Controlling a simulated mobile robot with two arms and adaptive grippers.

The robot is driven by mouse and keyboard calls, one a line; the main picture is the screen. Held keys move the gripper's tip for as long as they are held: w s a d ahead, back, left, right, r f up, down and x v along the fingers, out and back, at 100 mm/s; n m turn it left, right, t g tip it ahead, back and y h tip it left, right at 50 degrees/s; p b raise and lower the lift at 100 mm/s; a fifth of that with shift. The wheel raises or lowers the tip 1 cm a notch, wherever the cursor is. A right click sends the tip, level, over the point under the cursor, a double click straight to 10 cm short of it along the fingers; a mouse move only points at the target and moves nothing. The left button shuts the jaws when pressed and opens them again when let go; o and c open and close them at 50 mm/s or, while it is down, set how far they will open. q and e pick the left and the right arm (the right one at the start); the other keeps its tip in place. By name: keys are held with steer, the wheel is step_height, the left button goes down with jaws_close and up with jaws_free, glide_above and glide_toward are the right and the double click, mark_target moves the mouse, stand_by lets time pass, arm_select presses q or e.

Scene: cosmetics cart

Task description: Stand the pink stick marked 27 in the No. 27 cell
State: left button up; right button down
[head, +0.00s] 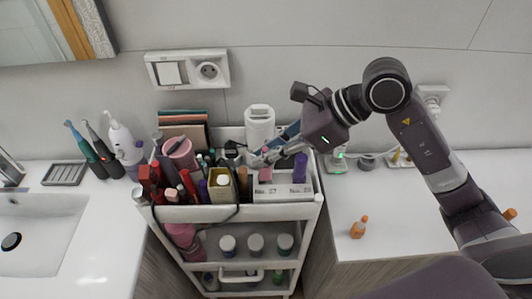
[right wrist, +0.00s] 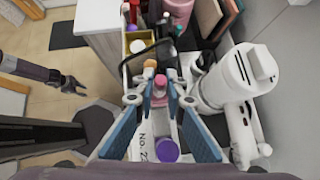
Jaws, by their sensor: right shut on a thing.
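The pink stick (head: 265,174) is upright between the fingertips of my right gripper (head: 268,158), which is shut on it. It also shows between the fingers in the right wrist view (right wrist: 160,90). The stick is at the left cell of the white holder (head: 283,197), behind the label reading No. 27. Its lower end is hidden, so I cannot tell whether it touches the cell floor. A purple stick (head: 300,168) stands in the right cell. My left gripper (right wrist: 72,84) shows small at the left of the right wrist view, its jaws unclear.
A white appliance (head: 260,124) stands behind. A small orange bottle (head: 358,228) stands on the right counter, which has free room around it.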

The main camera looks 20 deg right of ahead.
steer(key=shift+b, duration=0.3)
stand_by(0.5)
steer(key=shift+f, duration=0.15)
stand_by(0.3)
steer(key=shift+f+b, duration=0.3)
steer(key=shift+b, duration=0.2)
steer(key=shift+f+b, duration=1.5)
steer(key=shift+b, duration=0.2)
steer(key=c, duration=1.9)
jaws_free()
steer(key=shift+r, duration=0.1)
steer(key=v, duration=1.2)
